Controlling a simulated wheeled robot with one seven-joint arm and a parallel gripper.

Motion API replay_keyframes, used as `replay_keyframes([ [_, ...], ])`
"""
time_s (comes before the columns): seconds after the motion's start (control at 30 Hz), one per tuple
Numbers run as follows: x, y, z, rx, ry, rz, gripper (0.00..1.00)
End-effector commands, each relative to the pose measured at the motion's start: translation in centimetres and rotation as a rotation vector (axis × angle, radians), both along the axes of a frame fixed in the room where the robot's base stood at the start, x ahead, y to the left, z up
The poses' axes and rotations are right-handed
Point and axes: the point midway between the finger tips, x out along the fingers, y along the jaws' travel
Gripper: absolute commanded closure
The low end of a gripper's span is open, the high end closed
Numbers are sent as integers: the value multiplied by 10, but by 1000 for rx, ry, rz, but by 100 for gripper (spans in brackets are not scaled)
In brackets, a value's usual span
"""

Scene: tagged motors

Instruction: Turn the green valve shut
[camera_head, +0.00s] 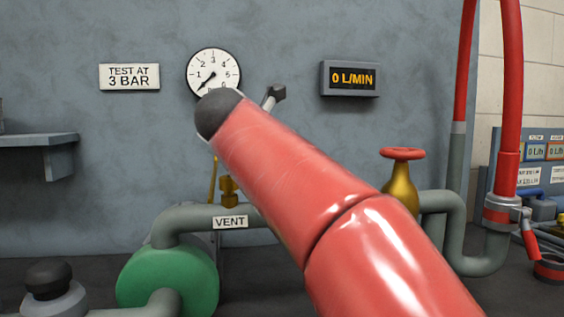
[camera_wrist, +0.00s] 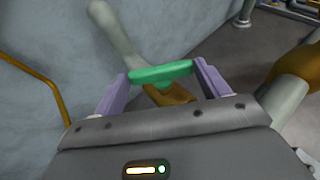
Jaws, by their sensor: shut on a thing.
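In the wrist view, the green valve handle (camera_wrist: 150,76) is a short rounded bar lying across between the two purple fingers of my gripper (camera_wrist: 163,71). The fingers are shut on it, one at each end. A brass valve body (camera_wrist: 170,95) shows just below the handle, and a grey-green pipe (camera_wrist: 112,30) runs up and left from it. In the head view my red arm covers the middle, and the green handle and my gripper are hidden behind it.
A brass valve with a red handwheel (camera_head: 403,154) stands right of my arm. A yellow-lever vent valve (camera_head: 229,191) and a green drum (camera_head: 168,278) are at left. The wall holds a gauge (camera_head: 213,68) and a display (camera_head: 350,79) reading 0 L/MIN. Red hoses (camera_head: 510,90) hang at right.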

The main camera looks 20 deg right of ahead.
Motion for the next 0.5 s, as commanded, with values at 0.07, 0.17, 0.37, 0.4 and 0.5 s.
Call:
replay_keyframes([
  [0.07, -3, -3, 1, 5, 1, 72, 48],
  [0.17, -5, -5, 2, 4, 0, 166, 48],
  [0.37, -6, -7, 1, 4, -1, 342, 48],
  [0.4, -6, -8, 1, 5, 0, 374, 48],
  [0.5, -6, -9, 0, 4, -1, 445, 48],
])
